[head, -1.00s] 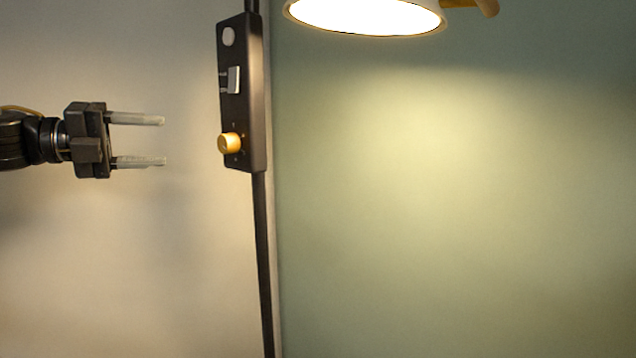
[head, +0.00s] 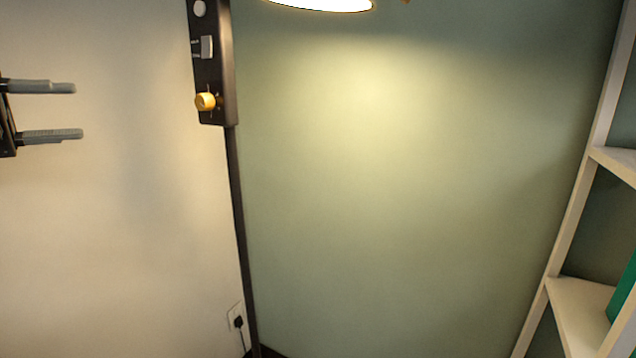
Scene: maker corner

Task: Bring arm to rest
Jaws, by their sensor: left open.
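My left gripper (head: 78,111) is at the left edge of the head view, with its two grey fingers pointing right. The fingers are apart and nothing is between them. Most of its body and the arm behind it are cut off by the picture edge. It is well to the left of a black control box (head: 213,62) and does not touch it. My right gripper is not in view.
The box has a yellow knob (head: 205,102) and sits on a dark pole (head: 240,230). A lit lamp (head: 325,4) shows at the top. A plug socket (head: 237,320) is low on the wall. White shelves (head: 585,310) stand at the right, holding a green item (head: 622,290).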

